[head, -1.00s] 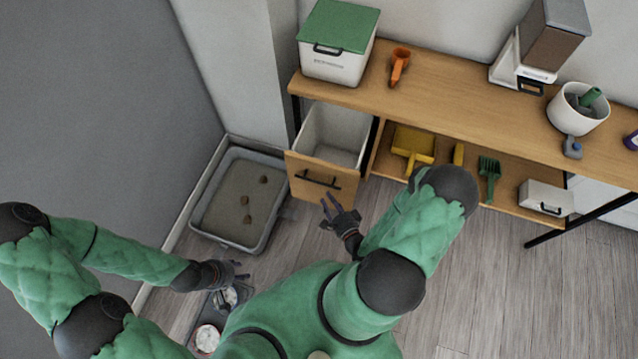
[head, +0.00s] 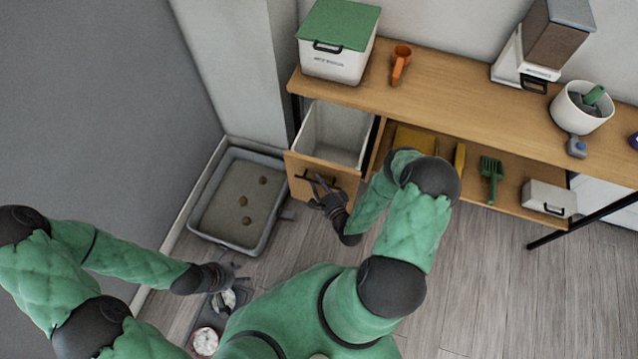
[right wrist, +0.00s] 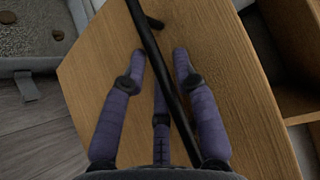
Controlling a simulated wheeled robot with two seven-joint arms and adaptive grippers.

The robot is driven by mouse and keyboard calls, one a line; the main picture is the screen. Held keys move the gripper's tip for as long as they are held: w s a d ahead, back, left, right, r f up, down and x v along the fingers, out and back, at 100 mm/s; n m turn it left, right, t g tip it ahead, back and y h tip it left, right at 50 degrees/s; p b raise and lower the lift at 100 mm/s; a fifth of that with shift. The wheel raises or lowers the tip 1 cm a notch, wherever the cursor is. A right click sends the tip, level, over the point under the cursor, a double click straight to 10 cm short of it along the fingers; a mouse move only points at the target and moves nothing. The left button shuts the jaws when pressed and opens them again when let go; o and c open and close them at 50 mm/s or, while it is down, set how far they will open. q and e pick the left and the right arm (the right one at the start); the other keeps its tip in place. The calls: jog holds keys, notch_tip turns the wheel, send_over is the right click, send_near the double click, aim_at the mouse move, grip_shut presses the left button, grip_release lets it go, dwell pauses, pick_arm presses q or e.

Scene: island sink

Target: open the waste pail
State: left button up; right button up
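A pull-out bin with a wooden front (head: 300,168) and a pale inner pail (head: 333,132) stands out from under the bench, its top uncovered. I cannot tell whether this or the lidded white box is the waste pail. My right gripper (head: 318,188) is at the black bar handle (head: 328,183) on the wooden front. In the right wrist view, its purple fingers (right wrist: 162,75) are spread on both sides of the handle (right wrist: 148,38); contact is unclear. My left gripper (head: 232,274) is open and empty, low on the left.
A white box with a green lid (head: 338,24) stands closed on the bench (head: 450,88). A grey litter tray (head: 235,205) lies left of the bin. Bowls (head: 205,341) are near my left gripper. Clear floor (head: 510,285) lies at right.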

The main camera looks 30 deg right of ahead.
grip_shut()
jog(key=s+a, duration=0.3)
jog(key=a, duration=0.1)
jog(key=shift+s, duration=0.25)
jog(key=shift+o, duration=1)
grip_release()
jog(key=s+r, duration=0.1)
jog(key=s, duration=1)
jog(key=shift+s+a+r, duration=0.3)
jog(key=shift+s+a, duration=0.1)
